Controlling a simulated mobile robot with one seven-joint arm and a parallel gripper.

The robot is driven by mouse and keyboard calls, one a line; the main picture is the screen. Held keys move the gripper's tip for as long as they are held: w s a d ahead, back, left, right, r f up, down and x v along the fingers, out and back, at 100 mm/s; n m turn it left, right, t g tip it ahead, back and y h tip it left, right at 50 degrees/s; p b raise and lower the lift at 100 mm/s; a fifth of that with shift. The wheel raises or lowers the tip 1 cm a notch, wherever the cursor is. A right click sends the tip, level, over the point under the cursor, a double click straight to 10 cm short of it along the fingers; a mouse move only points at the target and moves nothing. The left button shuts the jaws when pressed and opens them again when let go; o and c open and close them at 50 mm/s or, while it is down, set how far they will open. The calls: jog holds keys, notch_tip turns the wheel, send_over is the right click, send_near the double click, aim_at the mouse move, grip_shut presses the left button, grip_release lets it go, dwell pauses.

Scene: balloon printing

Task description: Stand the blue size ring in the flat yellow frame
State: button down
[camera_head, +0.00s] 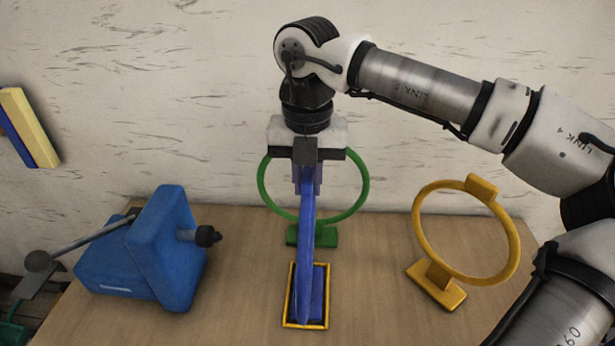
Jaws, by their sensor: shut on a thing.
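The blue size ring (306,230) is seen nearly edge-on, upright, in the middle of the view. My gripper (307,178) points down and is shut on the top of the blue ring. The flat yellow frame (289,302) lies on the table directly below the ring. The ring's blue base (318,293) shows within the outline of the yellow frame. I cannot tell whether the base rests on the table or is slightly above it.
A green ring on a stand (364,193) stands close behind the blue ring. A yellow ring on a stand (423,238) is to the right. A blue pump-like device (165,250) with a rod is to the left. Bare wooden table (245,285) lies between.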

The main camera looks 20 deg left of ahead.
jog(key=shift+f, duration=0.2)
jog(key=c, duration=1.4)
grip_release()
jog(key=shift+r, duration=0.1)
jog(key=shift+o, duration=0.2)
jog(key=shift+r, duration=0.1)
notch_tip(320, 180, up, 12)
jog(key=b, duration=0.1)
